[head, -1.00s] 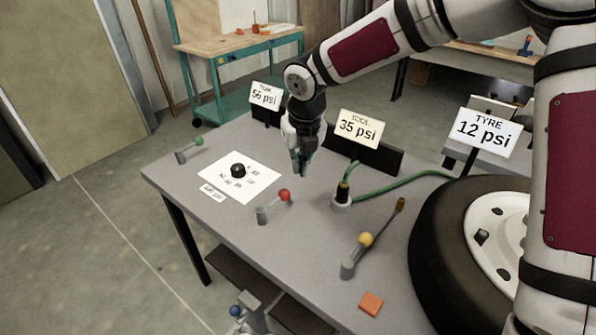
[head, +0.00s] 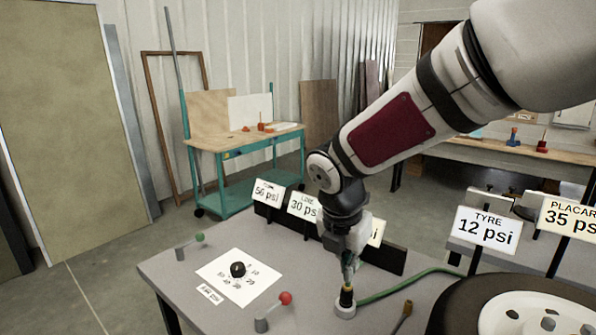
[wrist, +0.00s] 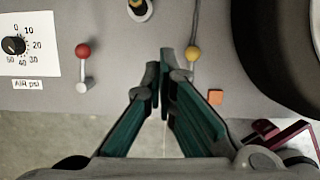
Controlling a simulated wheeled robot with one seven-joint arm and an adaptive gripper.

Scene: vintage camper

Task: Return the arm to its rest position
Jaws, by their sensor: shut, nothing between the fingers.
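My gripper (head: 349,262) is shut and empty, above the grey table (head: 180,268), in front of the row of pressure signs. In the head view it appears just above the black and yellow hose fitting (head: 346,299); I cannot tell the exact gap. In the wrist view the teal fingers (wrist: 164,78) meet at their tips, with nothing between them. My arm reaches in from the upper right, bent down at the wrist. The third sign in the row is mostly hidden behind my gripper.
Levers with a green knob (head: 200,237), a red knob (head: 285,298) and a yellow knob (wrist: 193,54) stand on the table. A dial (head: 238,269) sits on a white card. A tyre (head: 455,305) is at right, by signs reading 12 psi (head: 488,230) and 35 psi.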

